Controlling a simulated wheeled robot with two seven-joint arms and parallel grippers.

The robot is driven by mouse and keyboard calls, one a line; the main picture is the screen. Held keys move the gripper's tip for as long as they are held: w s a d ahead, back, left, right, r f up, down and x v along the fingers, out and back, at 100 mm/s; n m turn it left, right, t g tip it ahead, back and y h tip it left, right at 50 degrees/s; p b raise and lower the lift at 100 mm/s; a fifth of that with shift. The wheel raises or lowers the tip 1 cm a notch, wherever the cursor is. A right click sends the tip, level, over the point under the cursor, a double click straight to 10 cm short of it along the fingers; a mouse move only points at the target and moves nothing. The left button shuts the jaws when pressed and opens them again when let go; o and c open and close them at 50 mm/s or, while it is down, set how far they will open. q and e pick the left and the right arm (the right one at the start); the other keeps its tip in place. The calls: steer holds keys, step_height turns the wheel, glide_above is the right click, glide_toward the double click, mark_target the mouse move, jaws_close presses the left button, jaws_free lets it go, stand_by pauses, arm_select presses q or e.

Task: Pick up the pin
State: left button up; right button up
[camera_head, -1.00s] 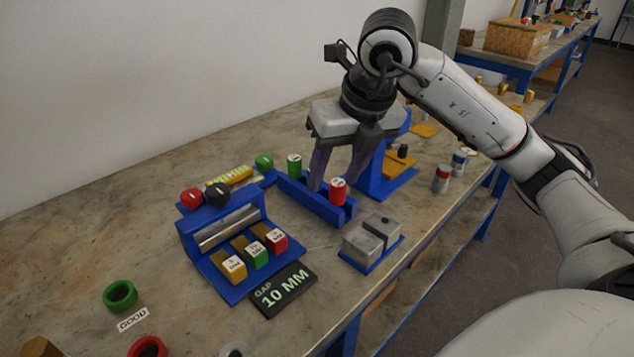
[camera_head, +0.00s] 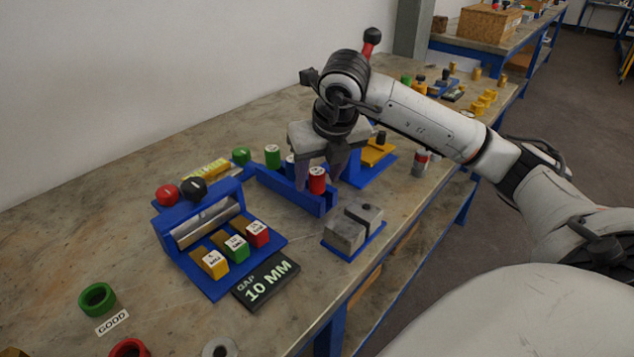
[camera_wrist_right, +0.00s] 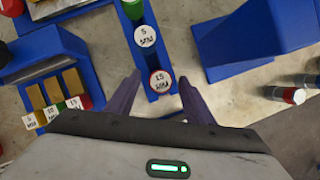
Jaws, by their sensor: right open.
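A blue rack (camera_head: 270,179) holds a row of capped pins. The red-capped pin (camera_head: 317,181) stands upright at its near end; in the right wrist view its cap (camera_wrist_right: 160,82) reads 15 mm. A white-topped 5 mm pin (camera_wrist_right: 146,37) and a green-capped pin (camera_head: 272,156) stand farther along. My right gripper (camera_head: 317,184) is open, pointing down, with one finger on each side of the red-capped pin. In the right wrist view gaps show between both fingers and the cap. My left gripper is not in view.
A blue gauge stand (camera_head: 163,229) with coloured blocks and a "10 MM" sign (camera_head: 266,281) stand left of the rack. A grey slotted block (camera_head: 352,227) sits in front. A blue stand (camera_head: 372,170) rises close behind and right. Bare table lies at far left.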

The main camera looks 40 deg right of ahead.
steer(key=c, duration=1.2)
steer(key=shift+r, duration=0.15)
